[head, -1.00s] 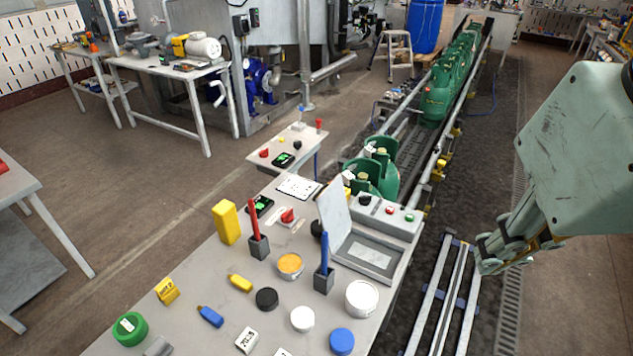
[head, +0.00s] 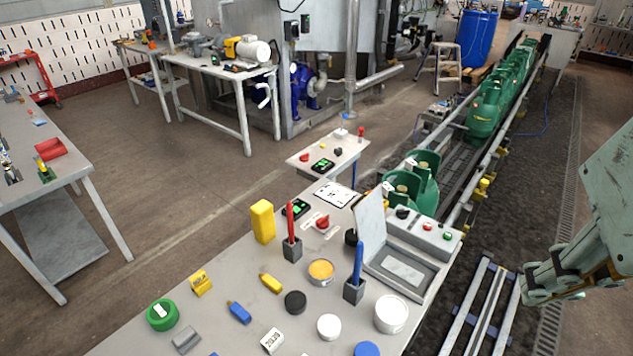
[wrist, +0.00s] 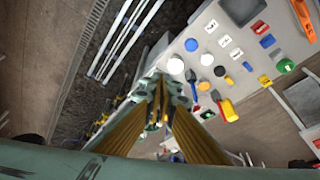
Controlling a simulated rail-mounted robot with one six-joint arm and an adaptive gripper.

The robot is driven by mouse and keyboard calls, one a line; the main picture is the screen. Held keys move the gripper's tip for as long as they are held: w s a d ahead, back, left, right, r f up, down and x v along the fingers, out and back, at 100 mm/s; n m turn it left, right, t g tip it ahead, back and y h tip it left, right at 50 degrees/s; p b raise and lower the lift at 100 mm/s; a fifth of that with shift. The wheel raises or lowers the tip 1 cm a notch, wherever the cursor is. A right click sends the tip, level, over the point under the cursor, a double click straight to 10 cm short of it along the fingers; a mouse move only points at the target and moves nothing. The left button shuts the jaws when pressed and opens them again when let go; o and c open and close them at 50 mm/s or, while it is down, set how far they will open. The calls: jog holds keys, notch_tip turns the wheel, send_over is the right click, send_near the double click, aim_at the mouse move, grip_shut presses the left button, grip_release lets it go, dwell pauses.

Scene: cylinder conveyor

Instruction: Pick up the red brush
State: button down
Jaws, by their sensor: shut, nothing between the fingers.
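The red brush (head: 290,222) stands upright in a small dark grey holder (head: 292,250) on the workbench (head: 235,280), beside a tall yellow block (head: 262,222). A blue brush (head: 358,264) stands in a similar holder to its right. My gripper (head: 530,287) is at the right of the head view, off the bench and well apart from the red brush. In the wrist view my gripper (wrist: 160,88) has its fingers together and holds nothing. I cannot tell the red brush surely in that view.
The bench holds several tins, lids and small bottles, and an open-lidded case (head: 398,270). A control box (head: 425,228) and a conveyor with green cylinders (head: 487,108) lie beyond. A metal rail frame (head: 483,308) is on the floor between bench and gripper.

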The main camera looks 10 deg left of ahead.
jog(key=c, duration=3.4)
grip_release()
jog(key=o, duration=0.8)
jog(key=shift+w, duration=0.1)
